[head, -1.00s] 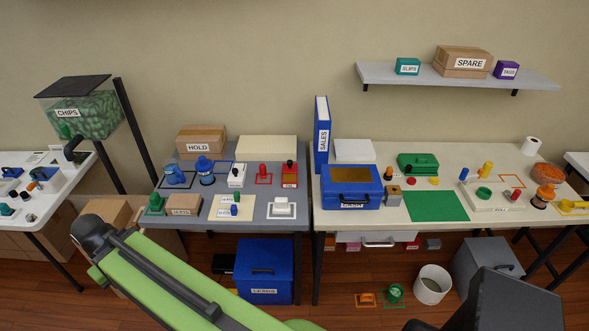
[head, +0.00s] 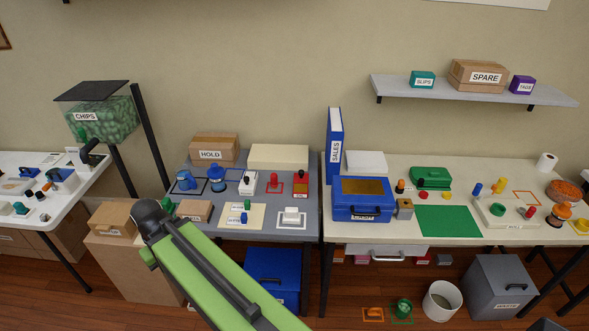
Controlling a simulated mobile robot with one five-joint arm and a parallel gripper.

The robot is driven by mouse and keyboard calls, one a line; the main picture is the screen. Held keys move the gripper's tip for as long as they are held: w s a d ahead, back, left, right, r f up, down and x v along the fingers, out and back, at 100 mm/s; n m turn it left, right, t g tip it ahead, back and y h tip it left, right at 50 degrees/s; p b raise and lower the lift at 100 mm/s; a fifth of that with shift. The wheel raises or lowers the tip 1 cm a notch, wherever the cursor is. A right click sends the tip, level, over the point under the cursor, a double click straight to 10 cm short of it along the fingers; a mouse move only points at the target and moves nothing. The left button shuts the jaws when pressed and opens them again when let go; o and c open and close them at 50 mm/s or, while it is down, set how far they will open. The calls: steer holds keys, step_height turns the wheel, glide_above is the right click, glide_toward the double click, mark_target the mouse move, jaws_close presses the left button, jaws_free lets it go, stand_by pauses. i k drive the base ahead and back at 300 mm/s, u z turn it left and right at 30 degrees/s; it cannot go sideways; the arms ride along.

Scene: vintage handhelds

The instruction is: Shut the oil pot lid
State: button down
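No pot in the head view carries a readable oil label, so I cannot tell for sure which is the oil pot. A blue pot-like thing (head: 217,178) stands upright at the back of the grey table, beside another blue item (head: 186,181). An orange pot with a dark band (head: 559,213) stands at the right of the cream table. At this size I cannot make out whether any lid is open. My green and black arm reaches up from the bottom to a dark rounded joint near the grey table's left front. My gripper's fingers do not show.
The grey table (head: 256,229) also holds a HOLD box (head: 213,145) and small items. A blue cash box (head: 361,207) and a green mat (head: 448,220) lie on the cream table. Bins stand below. A cardboard box (head: 113,219) stands left of my arm.

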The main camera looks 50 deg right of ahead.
mark_target(301, 178)
steer(key=z, duration=0.1)
steer(key=i, duration=1)
steer(key=u, duration=0.1)
